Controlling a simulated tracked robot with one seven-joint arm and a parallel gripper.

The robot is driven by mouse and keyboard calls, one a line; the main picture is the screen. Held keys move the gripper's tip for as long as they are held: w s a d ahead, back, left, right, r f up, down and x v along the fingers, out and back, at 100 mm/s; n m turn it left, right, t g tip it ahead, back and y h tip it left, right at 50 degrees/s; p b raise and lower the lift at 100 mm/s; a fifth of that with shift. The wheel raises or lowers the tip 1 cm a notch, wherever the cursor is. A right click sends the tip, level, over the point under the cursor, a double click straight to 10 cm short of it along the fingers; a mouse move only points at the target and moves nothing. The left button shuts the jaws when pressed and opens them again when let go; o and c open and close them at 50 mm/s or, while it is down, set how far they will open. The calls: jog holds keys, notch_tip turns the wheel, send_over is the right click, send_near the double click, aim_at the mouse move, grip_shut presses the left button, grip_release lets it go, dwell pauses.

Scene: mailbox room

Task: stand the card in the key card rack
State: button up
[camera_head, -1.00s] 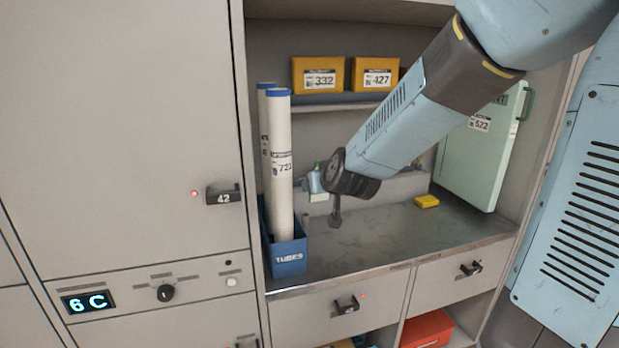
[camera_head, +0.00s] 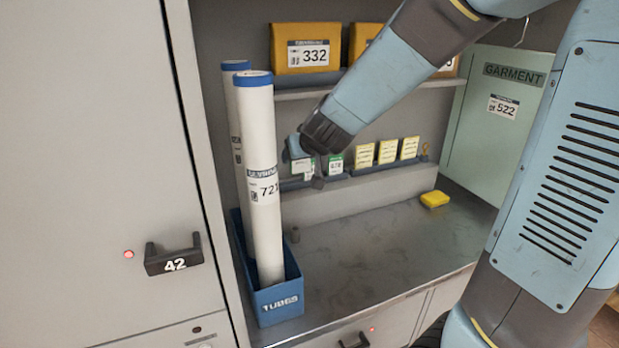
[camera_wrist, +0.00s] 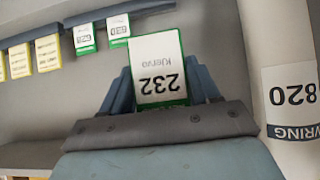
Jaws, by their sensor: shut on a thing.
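My gripper (camera_wrist: 161,80) is shut on a white card (camera_wrist: 157,62) with green edging, marked 232 and Kjerva, upside down in the wrist view. The key card rack (camera_wrist: 147,9) is a dark ledge on the back wall, with green-edged cards (camera_wrist: 84,38) and yellow cards (camera_wrist: 47,52) standing in it. In the head view the rack (camera_head: 376,169) runs along the wall, with a green-edged card (camera_head: 334,164) and yellow cards (camera_head: 388,151). My gripper (camera_head: 304,163) is close to its left end there. The held card cannot be made out clearly in the head view.
Tall white tubes (camera_head: 262,190) in a blue holder (camera_head: 280,300) stand just left of my gripper. A yellow block (camera_head: 434,199) lies on the counter (camera_head: 370,245). Orange boxes (camera_head: 306,48) sit on the shelf above. A pale green garment panel (camera_head: 495,120) stands at right.

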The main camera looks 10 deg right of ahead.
jog(key=x, duration=1.1)
jog(key=r+x, duration=0.1)
jog(key=x, duration=0.4)
jog(key=shift+w+a+f, duration=0.2)
jog(key=shift+w, duration=0.3)
jog(key=shift+w+f, duration=0.2)
jog(key=shift+f, duration=0.15)
jog(key=shift+w+a+f, duration=0.1)
jog(key=shift+f, duration=1.45)
jog(key=o, duration=1.1)
